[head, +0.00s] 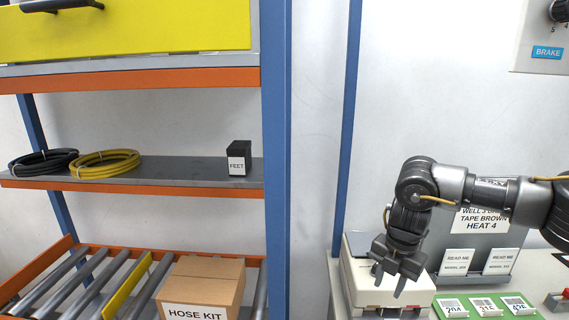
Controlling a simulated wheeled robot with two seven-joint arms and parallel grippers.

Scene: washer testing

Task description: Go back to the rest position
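My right gripper (388,281) comes in from the right and points down, over the front part of a white box-like device (364,290) on the bench at the lower right. Its two dark fingers are spread apart with nothing seen between them. I cannot tell whether the fingertips touch the device. My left gripper is not in view.
A shelf rack with blue posts (277,150) stands at left, holding hose coils (106,163), a black FEET box (239,158) and a HOSE KIT carton (203,287). A green card tray (487,306) and READ ME cards (457,262) are beside the gripper. Bare wall lies between.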

